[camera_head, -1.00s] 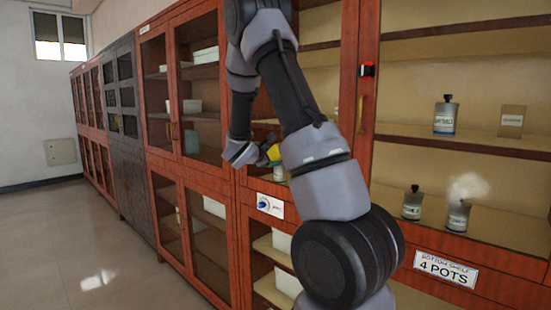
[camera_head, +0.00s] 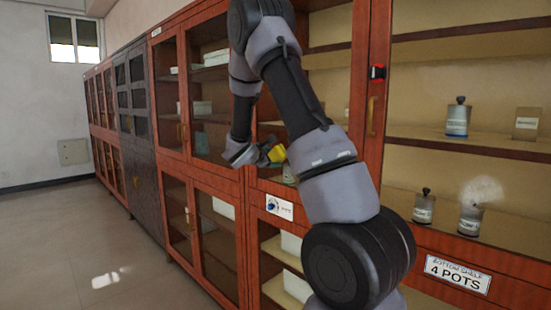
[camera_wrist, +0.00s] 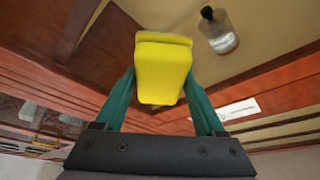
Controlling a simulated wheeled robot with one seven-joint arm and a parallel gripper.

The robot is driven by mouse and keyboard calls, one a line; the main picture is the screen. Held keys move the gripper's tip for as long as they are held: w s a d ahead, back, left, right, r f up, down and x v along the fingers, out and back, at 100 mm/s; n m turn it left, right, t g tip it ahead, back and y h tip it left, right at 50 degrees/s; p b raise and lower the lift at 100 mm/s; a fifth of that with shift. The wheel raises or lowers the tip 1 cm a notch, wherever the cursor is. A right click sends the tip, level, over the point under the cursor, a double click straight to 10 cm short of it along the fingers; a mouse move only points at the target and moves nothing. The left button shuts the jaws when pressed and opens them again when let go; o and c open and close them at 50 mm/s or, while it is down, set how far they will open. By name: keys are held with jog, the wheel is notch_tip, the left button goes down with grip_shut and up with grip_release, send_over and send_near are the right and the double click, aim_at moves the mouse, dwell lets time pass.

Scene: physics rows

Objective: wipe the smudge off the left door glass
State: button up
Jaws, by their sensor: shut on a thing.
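My gripper (camera_wrist: 160,92) is shut on a yellow block-like wiper (camera_wrist: 162,70), held between its two green fingers in the wrist view. In the head view the yellow wiper (camera_head: 277,153) shows small at the end of my arm, in front of the cabinet left of the middle post. A pale, cloudy smudge (camera_head: 482,190) shows on the wide glass pane (camera_head: 430,165) at the right, over a bottle behind it. The wiper is well to the left of the smudge and apart from it. My arm hides part of the cabinet front between them.
Bottles (camera_head: 458,117) stand on shelves behind the right pane. A sign (camera_head: 458,273) reads "4 POTS". Open floor (camera_head: 110,250) lies at the left.

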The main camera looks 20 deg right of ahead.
jog(key=shift+s+a, duration=0.25)
jog(key=shift+a, duration=0.45)
jog(key=shift+s+a, duration=0.3)
jog(key=shift+a, duration=0.4)
jog(key=shift+s+a, duration=0.25)
jog(key=shift+a, duration=0.45)
jog(key=shift+s+a, duration=0.25)
jog(key=shift+a, duration=0.5)
jog(key=shift+s+a, duration=0.25)
jog(key=shift+a, duration=0.45)
